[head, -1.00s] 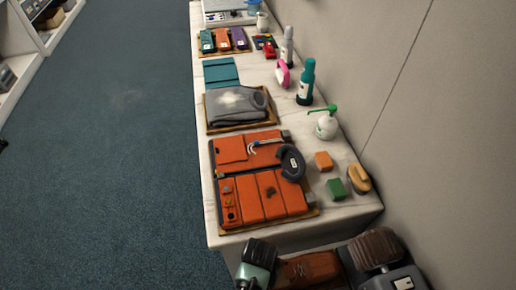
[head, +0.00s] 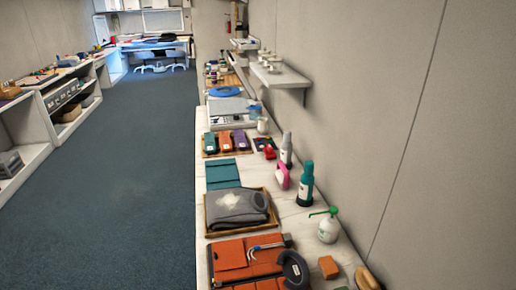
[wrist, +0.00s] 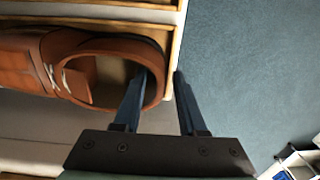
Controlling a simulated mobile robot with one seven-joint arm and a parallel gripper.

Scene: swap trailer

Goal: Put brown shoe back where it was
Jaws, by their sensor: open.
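The brown shoe (wrist: 85,65) lies on its support at the left of the wrist view, its opening and heel toward the right, with pale laces on top. My gripper (wrist: 160,85) is open at the shoe's heel. Its left finger reaches into or over the shoe's opening, and its right finger is outside the heel, over the floor side. The heel rim lies between the fingers; I cannot tell whether they touch it. A wood-coloured edge (wrist: 172,55) runs beside the heel. Neither shoe nor gripper shows in the head view.
A long white counter (head: 290,205) along the right wall holds orange tool cases (head: 240,258), a tray with grey cloth (head: 238,207), spray bottles (head: 306,185) and a white pump bottle (head: 328,229). Shelves stand at left (head: 65,95). The blue carpet (head: 130,170) between is clear.

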